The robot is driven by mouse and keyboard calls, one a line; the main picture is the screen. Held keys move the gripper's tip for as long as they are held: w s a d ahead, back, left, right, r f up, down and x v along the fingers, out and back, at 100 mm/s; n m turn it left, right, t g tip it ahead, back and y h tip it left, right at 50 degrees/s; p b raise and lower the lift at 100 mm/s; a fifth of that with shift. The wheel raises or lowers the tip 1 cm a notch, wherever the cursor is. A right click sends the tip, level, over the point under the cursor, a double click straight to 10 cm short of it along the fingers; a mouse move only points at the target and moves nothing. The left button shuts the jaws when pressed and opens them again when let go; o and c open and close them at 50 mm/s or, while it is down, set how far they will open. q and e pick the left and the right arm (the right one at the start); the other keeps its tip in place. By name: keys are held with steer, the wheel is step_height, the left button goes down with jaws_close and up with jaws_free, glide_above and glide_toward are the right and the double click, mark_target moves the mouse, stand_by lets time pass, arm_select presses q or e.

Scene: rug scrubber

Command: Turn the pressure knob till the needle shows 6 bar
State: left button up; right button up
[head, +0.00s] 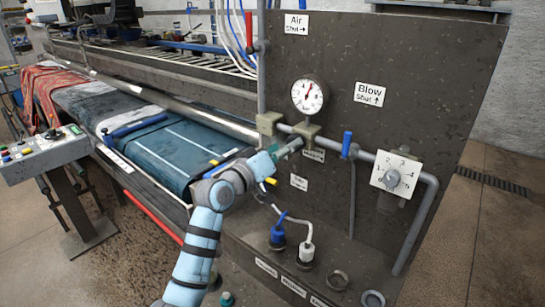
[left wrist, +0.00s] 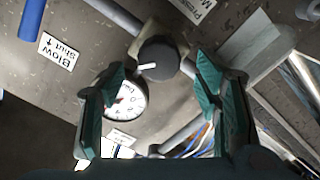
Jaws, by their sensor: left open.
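The pressure gauge (head: 308,96), a white round dial, is on the dark panel. Its red needle points nearly straight up, leaning slightly right; the figures are too small to read surely. It also shows, partly behind a finger, in the left wrist view (left wrist: 128,101). The black pressure knob (left wrist: 163,62) with a white mark is ahead of my left gripper (left wrist: 160,78), roughly centred between its open teal fingers. I see no finger touching it. In the head view my left gripper (head: 288,150) is just below the gauge's block, hiding the knob. My right gripper is not in view.
A grey pipe (head: 335,143) runs along the panel with a blue valve lever (head: 347,145). A white numbered plate with a grey knob (head: 392,178) is to the right. Hoses with blue and white plugs (head: 278,237) are below. A blue rug (head: 175,145) lies left.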

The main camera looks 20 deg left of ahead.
arm_select(q)
steer(key=v, duration=0.8)
steer(key=shift+s+a, duration=0.1)
steer(key=shift+s, duration=0.05)
steer(key=p+v, duration=0.5)
steer(key=v, duration=0.4)
